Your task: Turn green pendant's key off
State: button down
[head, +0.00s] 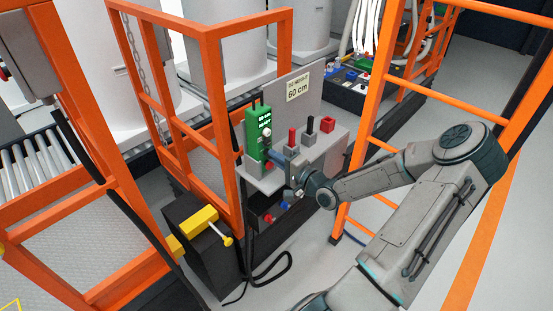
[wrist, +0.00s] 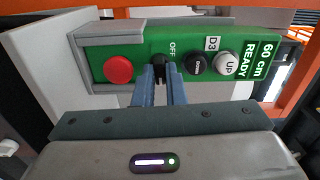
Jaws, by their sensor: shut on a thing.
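The green pendant (head: 264,129) stands upright in a grey holder on a small grey shelf. In the wrist view the pendant (wrist: 132,52) lies across the picture, with a red button (wrist: 118,69), a black key switch (wrist: 160,59) beside the word OFF, a black button (wrist: 198,64) and a white UP button (wrist: 226,63). My gripper (wrist: 161,71) is at the key switch, its two blue fingers close together on it. The fingers hide most of the key, so its turn angle cannot be told. In the head view my gripper (head: 274,157) reaches the pendant's lower front.
A grey panel with a 60 cm sign (head: 298,88) stands behind the shelf. Red and black handled blocks (head: 310,132) sit right of the pendant. Orange railings (head: 217,120) rise at left and an orange ladder frame (head: 372,110) at right. A black cable (head: 270,275) hangs below.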

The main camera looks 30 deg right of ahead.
jog(key=n+b, duration=0.2)
jog(key=n, duration=0.3)
jog(key=shift+f, duration=0.15)
jog(key=n+b, duration=0.3)
jog(key=n, duration=0.2)
jog(key=n+b, duration=0.3)
jog(key=n, duration=0.1)
jog(key=shift+n+b, duration=0.3)
jog(key=shift+b, duration=0.05)
jog(key=shift+n+b, duration=1.05)
jog(key=shift+n, duration=0.35)
jog(key=c, duration=1.8)
grip_release()
jog(key=shift+o, duration=0.2)
jog(key=shift+s+d, duration=0.1)
jog(key=v, duration=1.3)
jog(key=shift+s+b, duration=0.3)
jog(key=shift+b, duration=0.05)
